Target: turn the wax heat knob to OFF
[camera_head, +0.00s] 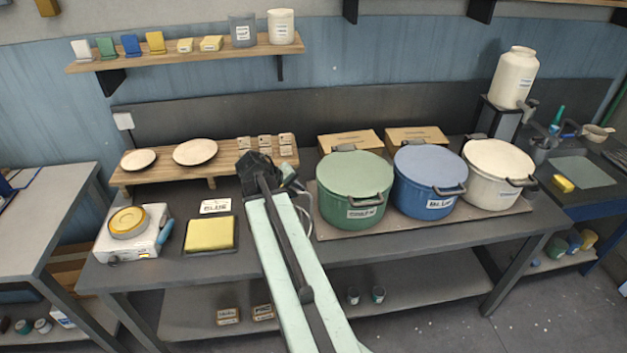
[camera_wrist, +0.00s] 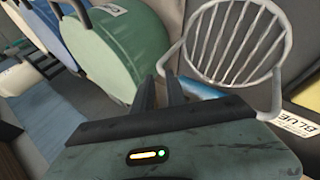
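The wax heater is a white box (camera_head: 133,243) at the left end of the workbench in the head view. A round pan of yellow wax (camera_head: 128,222) sits on top, and a small orange-yellow light or mark shows on its front.
A blue handle (camera_head: 165,235) leans at the heater's right side. A yellow block on a dark tray (camera_head: 210,250) lies between heater and arm. A low wooden rack (camera_head: 135,178) with plates stands behind. Green (camera_head: 352,212), blue (camera_head: 425,207) and white pots stand to the right.

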